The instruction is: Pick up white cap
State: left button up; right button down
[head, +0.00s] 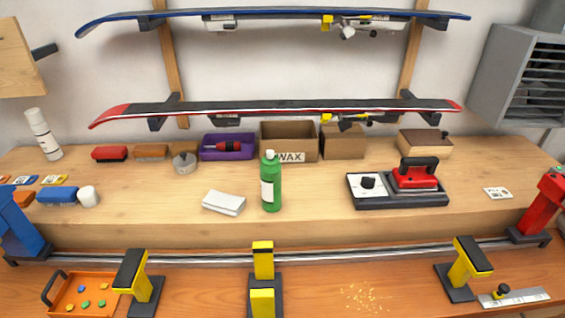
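A small white rounded piece (88,196) that looks like a cap sits on the wooden bench at the left in the head view. It is at the right end of a blue block-like item (58,196); I cannot tell whether they are joined. A white bottle (45,138) with a white top stands upright behind it. Neither of my grippers shows in this view.
A folded white cloth (224,202) lies left of the green bottle. A red iron (415,175) rests on a dark base at the right. Yellow-and-black supports (263,262) and an orange tray (84,295) are in front. Skis (275,108) hang above. The bench around the cloth is clear.

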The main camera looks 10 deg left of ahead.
aim_at(88, 196)
jog(key=u, duration=1.65)
jog(key=z, duration=1.25)
jog(key=j+z, duration=0.2)
jog(key=j, duration=0.85)
jog(key=k, duration=0.05)
